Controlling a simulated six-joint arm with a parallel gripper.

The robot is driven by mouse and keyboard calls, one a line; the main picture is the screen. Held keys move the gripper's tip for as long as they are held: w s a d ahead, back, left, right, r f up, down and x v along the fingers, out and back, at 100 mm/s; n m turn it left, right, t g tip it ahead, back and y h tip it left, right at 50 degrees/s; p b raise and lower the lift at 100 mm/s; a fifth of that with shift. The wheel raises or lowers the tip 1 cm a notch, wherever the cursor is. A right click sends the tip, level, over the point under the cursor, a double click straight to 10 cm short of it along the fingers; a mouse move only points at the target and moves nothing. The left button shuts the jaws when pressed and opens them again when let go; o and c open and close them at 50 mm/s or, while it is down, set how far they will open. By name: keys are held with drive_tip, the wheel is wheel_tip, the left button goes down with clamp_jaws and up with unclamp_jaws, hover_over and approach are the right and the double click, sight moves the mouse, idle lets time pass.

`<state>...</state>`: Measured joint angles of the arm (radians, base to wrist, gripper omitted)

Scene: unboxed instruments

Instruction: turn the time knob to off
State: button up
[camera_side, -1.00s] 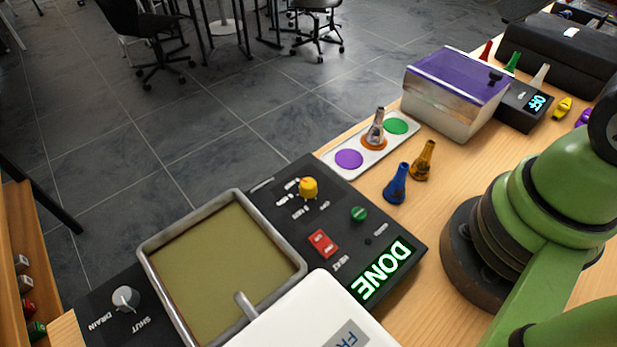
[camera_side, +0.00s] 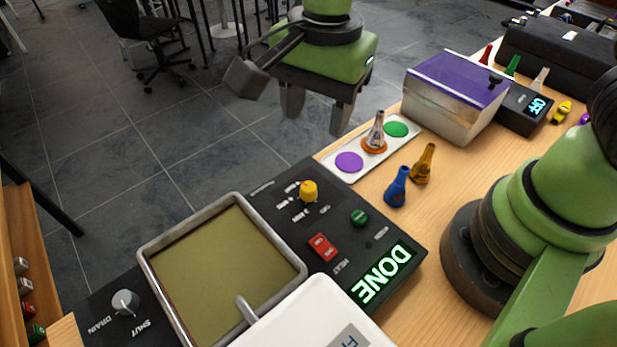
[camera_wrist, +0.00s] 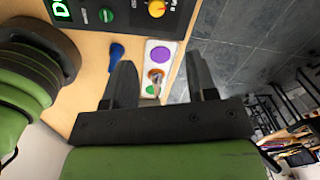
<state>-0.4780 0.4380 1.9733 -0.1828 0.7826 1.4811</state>
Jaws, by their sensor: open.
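The time knob is the yellow knob (camera_side: 308,191) on the black control panel (camera_side: 277,205), beside the tank. Small white labels surround it, too small to read surely, so its setting cannot be told. In the wrist view the yellow knob (camera_wrist: 157,8) is at the top edge, beyond the fingertips. My gripper (camera_side: 316,112) is open and empty, high above the far table edge, behind the panel in the side view. In the wrist view my gripper (camera_wrist: 160,72) has its fingers spread, with the white tray between them. It touches nothing.
The tank (camera_side: 225,262) holds olive liquid; a white lid (camera_side: 312,318) lies in front. A blue bottle (camera_side: 397,187) stands near the tray (camera_side: 341,176).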

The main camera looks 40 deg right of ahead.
sight(308, 186)
drive_tip(key=f, duration=0.1)
drive_tip(key=a+f+m, duration=0.1)
drive_tip(key=f, duration=0.1)
drive_tip(key=shift+a+f, duration=0.2)
wheel_tip(308, 186, down, 9)
drive_tip(key=shift+f, duration=0.15)
drive_tip(key=c, duration=0.9)
